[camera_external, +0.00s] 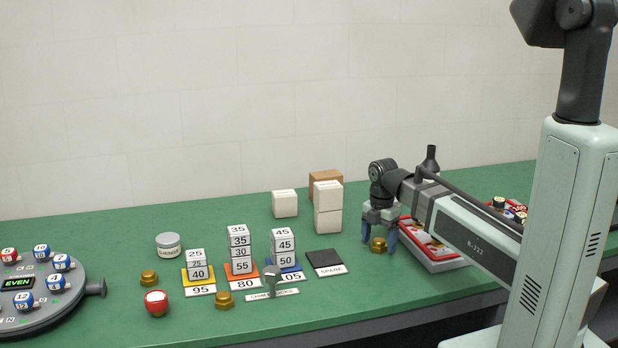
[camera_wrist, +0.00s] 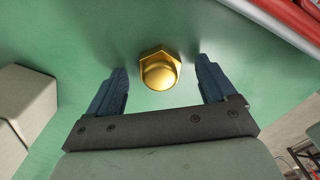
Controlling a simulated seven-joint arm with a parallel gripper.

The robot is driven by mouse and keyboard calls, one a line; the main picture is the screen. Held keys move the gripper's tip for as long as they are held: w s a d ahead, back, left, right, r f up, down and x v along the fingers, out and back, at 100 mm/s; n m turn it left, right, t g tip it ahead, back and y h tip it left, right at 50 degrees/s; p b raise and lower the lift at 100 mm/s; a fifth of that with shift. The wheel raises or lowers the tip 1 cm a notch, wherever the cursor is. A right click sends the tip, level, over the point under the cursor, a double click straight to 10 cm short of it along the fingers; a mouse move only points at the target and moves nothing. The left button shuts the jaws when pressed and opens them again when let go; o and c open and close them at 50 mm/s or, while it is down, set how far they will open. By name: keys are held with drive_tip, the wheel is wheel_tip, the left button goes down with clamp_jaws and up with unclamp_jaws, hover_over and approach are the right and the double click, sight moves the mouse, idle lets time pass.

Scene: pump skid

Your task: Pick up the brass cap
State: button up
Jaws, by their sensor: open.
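A brass cap (camera_external: 378,245), a hexagonal base with a domed top, sits on the green table beneath my gripper (camera_external: 379,234). In the wrist view the brass cap (camera_wrist: 159,69) lies between and slightly beyond the fingertips of my gripper (camera_wrist: 163,72). Both blue fingers are spread apart, with clear gaps to the cap on each side, and hold nothing. Two similar brass caps stand elsewhere: one at the left (camera_external: 149,278) and one in front of the orange card (camera_external: 225,300).
A red-and-white tray (camera_external: 440,257) stands close right of my gripper. White boxes (camera_external: 327,208) stand to its left, near a black pad (camera_external: 325,258).

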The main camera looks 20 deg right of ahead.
sight(379, 240)
drive_tip(key=shift+f, duration=0.25)
drive_tip(key=shift+c, duration=0.3)
drive_tip(key=c, duration=1.2)
drive_tip(key=shift+o, duration=0.2)
wheel_tip(379, 240, up, 10)
